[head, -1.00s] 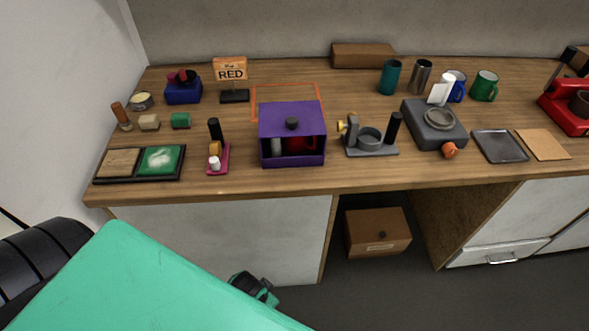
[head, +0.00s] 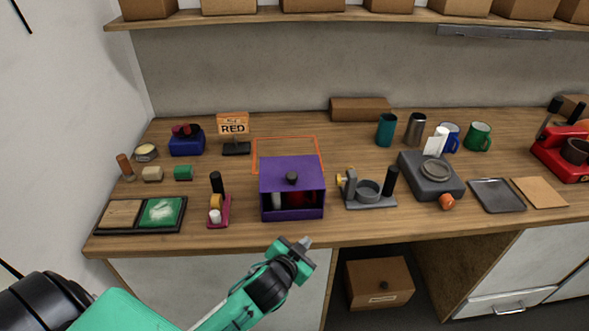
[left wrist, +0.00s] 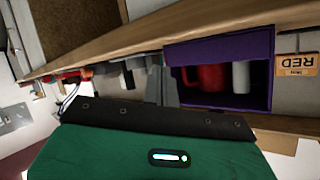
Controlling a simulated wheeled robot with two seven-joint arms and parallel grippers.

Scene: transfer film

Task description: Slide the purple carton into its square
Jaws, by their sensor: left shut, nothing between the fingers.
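The purple carton (head: 291,178) stands near the front of the wooden counter, with a dark knob on top and an open front. Inside it are a red thing and a pale upright thing. Its square, an orange outline (head: 286,138) on the counter, lies just behind it; the carton hides the outline's front part. My right gripper is not in view.
A pink stand (head: 219,207) is left of the carton and a grey metal holder (head: 370,192) close to its right. A RED sign (head: 233,125) stands left of the outline. A brown box (head: 360,109) is at the back wall. The outlined area looks clear.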

